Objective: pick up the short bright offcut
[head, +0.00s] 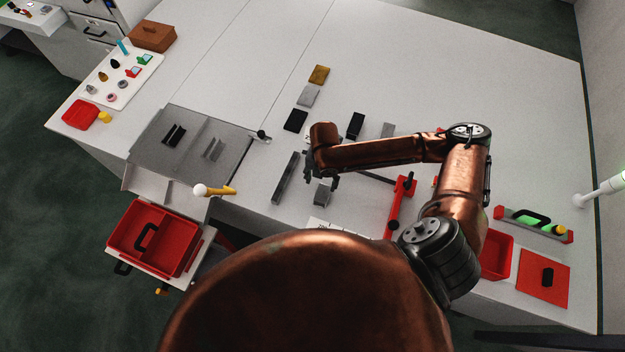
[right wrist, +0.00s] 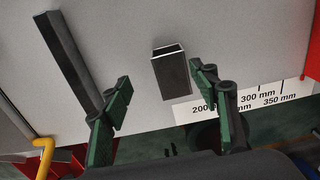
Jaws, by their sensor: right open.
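A short grey piece of rectangular hollow tube (head: 322,195), the short offcut, stands on the white table just below my right gripper (head: 321,177) in the head view. In the right wrist view the tube (right wrist: 172,74) shows its open end and lies between and beyond the fingertips of my right gripper (right wrist: 160,80). The fingers are spread apart and do not visibly touch it. A long dark bar (head: 285,178) lies to the left of the tube; it also shows in the right wrist view (right wrist: 68,55). My left gripper is not in view.
A white scale strip (right wrist: 240,103) with millimetre marks lies beside the tube. A red clamp-like tool (head: 400,205) stands to the right. Several small blocks, such as a brass one (head: 319,74), lie behind. A grey plate (head: 190,148) and red tray (head: 153,240) are left.

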